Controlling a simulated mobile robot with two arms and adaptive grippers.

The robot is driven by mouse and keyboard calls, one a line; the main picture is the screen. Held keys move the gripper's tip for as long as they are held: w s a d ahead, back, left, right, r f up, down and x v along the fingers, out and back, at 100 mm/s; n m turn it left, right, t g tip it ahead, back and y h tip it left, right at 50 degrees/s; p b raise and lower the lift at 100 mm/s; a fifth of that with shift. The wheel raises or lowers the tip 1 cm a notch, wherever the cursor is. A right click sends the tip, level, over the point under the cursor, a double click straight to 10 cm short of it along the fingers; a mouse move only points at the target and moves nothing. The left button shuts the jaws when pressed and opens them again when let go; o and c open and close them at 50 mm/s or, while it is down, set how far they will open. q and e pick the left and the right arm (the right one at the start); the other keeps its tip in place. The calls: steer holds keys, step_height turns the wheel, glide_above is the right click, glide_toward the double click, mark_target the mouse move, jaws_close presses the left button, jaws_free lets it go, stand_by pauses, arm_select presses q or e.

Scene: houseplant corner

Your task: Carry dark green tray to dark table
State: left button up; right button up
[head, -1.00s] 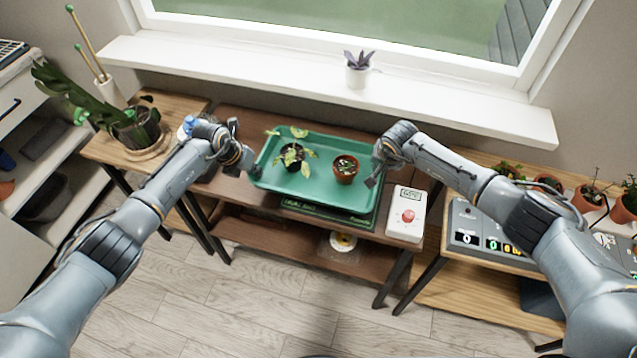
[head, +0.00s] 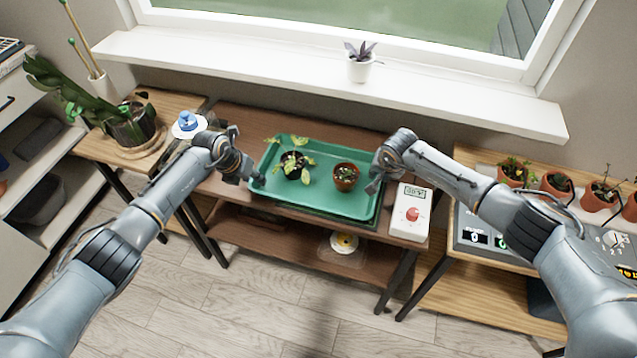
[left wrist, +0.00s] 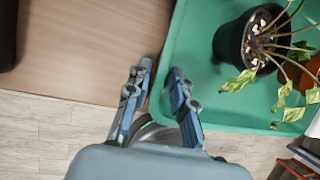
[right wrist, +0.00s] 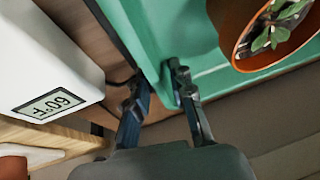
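The green tray (head: 318,207) is at the middle dark brown table (head: 240,125), above a darker flat thing (head: 372,224) that shows at its front edge. It holds a leafy plant in a dark pot (head: 293,166) and a small plant in a terracotta pot (head: 345,177). My left gripper (head: 254,181) has its fingers on both sides of the tray's left rim; they also show in the left wrist view (left wrist: 160,80). My right gripper (head: 373,184) has its fingers across the right rim, seen in the right wrist view (right wrist: 160,78). Both look closed on it. The tray's underside is hidden.
A white box with a display and red knob (head: 411,212) stands close to the tray's right. A blue-topped object (head: 188,124) and a large potted plant (head: 132,125) stand left. Terracotta pots (head: 556,184) line the right table. The windowsill (head: 300,72) runs behind.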

arm_select(q)
steer(key=shift+r, duration=0.15)
arm_select(e)
steer(key=shift+a, duration=0.1)
steer(key=shift+r, duration=0.1)
arm_select(q)
steer(key=v, duration=1.1)
steer(key=shift+r, duration=0.35)
arm_select(e)
steer(key=v, duration=1.2)
arm_select(q)
steer(key=shift+s, duration=0.15)
